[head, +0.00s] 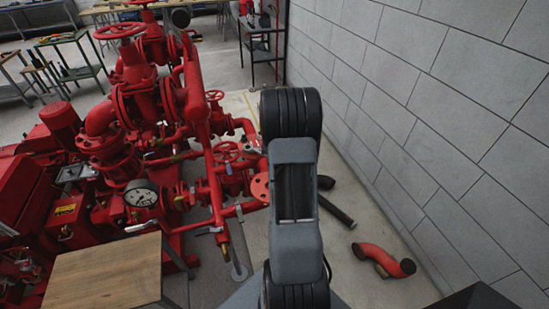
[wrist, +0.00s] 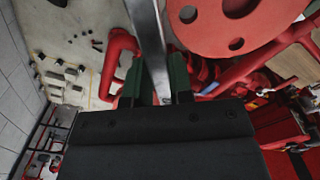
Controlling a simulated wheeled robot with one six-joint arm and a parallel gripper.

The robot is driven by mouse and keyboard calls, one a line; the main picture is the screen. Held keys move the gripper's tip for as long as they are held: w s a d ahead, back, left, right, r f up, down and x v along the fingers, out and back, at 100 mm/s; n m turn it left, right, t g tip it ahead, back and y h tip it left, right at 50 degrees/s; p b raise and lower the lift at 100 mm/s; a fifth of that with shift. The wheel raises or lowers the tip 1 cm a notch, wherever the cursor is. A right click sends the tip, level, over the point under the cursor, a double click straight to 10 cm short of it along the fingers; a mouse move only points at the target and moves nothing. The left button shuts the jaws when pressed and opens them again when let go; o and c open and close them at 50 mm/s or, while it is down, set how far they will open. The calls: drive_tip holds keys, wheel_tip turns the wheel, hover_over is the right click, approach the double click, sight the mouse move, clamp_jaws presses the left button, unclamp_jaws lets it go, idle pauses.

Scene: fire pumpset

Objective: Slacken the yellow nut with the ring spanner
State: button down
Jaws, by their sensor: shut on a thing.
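My gripper (wrist: 159,84) shows in the wrist view, its two green fingers shut on a flat, bright metal bar, which I take to be the ring spanner (wrist: 150,38). The bar runs from between the fingers up past the top edge, so its far end is out of view. It passes close to the left of a red bolt-holed flange (wrist: 215,38); I cannot tell whether they touch. In the head view my own arm hides the gripper and the spanner. I cannot make out the yellow nut in either view.
Red pump pipework (head: 197,110) with valves and a pressure gauge (head: 141,193) fills the left. A block wall (head: 430,110) closes the right. A loose red elbow (head: 380,259) and a dark pipe (head: 337,211) lie on the floor. A wooden top (head: 105,272) stands at front left.

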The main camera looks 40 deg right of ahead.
drive_tip(key=shift+r+p, duration=1.55)
drive_tip(key=shift+r, duration=0.9)
